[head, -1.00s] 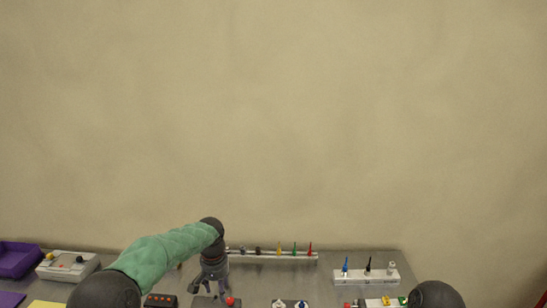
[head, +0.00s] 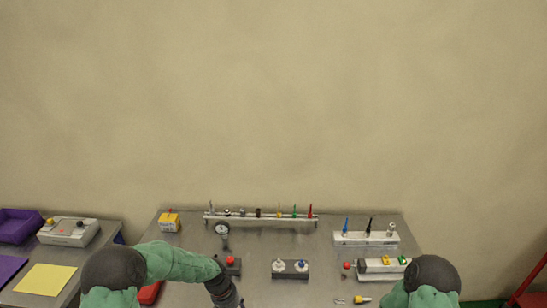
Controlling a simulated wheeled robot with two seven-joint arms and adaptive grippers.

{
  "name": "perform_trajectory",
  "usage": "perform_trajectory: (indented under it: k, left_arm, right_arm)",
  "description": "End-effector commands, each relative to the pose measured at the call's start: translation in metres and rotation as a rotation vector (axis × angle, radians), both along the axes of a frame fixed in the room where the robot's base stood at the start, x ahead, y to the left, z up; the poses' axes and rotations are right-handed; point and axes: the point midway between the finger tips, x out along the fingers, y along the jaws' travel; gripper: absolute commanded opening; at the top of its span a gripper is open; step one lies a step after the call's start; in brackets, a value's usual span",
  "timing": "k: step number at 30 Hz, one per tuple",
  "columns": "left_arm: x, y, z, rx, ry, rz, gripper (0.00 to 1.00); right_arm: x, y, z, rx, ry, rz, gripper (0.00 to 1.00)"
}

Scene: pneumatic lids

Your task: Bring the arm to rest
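My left arm comes in from the left with a green sleeve and bends down over the front of the grey table (head: 185,290). The dark wrist end of my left gripper (head: 232,300) is at the bottom edge of the picture, and its fingers cannot be made out. It is just in front of a dark block with a red button (head: 232,264). Of my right arm only a dark joint and some green sleeve show at the lower right; its gripper is out of view.
A rail with several coloured tools (head: 262,217) stands along the back. A white holder (head: 366,238), a block with two knobs (head: 290,269) and a yellow box (head: 169,222) stand on the table. A left side table holds a purple tray (head: 18,226) and a grey box (head: 68,232).

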Motion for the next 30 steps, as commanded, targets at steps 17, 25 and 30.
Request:
perform_trajectory:
  k: [17,25,30]
  left_arm:
    - [-0.218,-0.028,-0.229,-0.132,0.025,0.212,0.53]
    - [-0.239,-0.026,-0.235,-0.124,0.019,0.235,0.53]
    - [-0.239,-0.026,-0.234,-0.124,0.019,0.235,0.53]
  right_arm:
    - [-0.001,0.0,-0.119,0.0,0.001,0.0,0.48]
    - [0.0,0.0,-0.124,0.0,0.0,0.0,0.48]
    - [0.0,0.0,-0.124,0.0,0.0,0.0,0.48]
